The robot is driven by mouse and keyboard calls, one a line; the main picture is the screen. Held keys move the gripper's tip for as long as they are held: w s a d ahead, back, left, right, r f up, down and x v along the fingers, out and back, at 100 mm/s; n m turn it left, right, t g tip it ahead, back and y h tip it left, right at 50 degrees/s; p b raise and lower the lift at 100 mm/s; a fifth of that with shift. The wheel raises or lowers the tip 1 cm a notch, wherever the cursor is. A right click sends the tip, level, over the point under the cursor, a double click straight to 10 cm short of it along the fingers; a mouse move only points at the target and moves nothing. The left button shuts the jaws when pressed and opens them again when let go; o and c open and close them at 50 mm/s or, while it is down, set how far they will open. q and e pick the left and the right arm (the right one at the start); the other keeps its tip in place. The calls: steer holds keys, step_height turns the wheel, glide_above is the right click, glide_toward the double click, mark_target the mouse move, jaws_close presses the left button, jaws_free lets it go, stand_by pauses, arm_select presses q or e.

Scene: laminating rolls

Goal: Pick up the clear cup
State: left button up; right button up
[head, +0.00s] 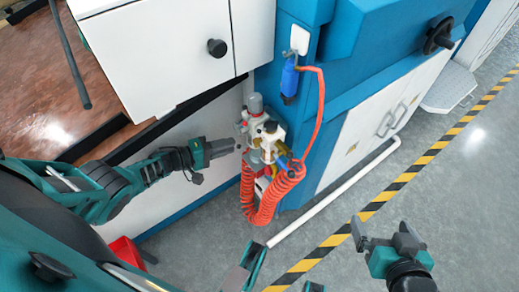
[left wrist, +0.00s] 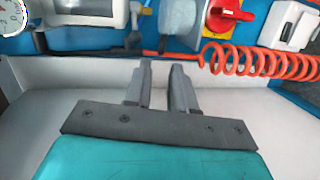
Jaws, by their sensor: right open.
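I cannot make out a clear cup in either view. My left gripper (head: 222,149) points right at a pneumatic valve unit (head: 268,141) on the blue machine, close to its left side. In the left wrist view, the left gripper's fingers (left wrist: 161,84) stand a narrow gap apart with nothing visible between them. My right gripper (head: 382,236) is open and empty above the grey floor at the lower right. Whether its fingers are near anything below is not shown.
A coiled orange hose (head: 262,200) hangs below the valve unit; it also crosses the left wrist view (left wrist: 260,62). A red knob (left wrist: 228,17) sits above it. A white pipe (head: 335,197) and yellow-black floor tape (head: 372,207) lie beside the machine. The floor at right is clear.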

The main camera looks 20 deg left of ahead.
arm_select(q)
steer(key=b+x, duration=0.3)
steer(key=x, duration=0.4)
steer(key=shift+f, duration=0.15)
steer(key=shift+s, duration=0.1)
steer(key=shift+c, duration=1)
jaws_close()
arm_select(e)
steer(key=shift+w+a+f, duration=0.2)
steer(key=shift+a+f, duration=0.15)
steer(key=shift+f, duration=0.35)
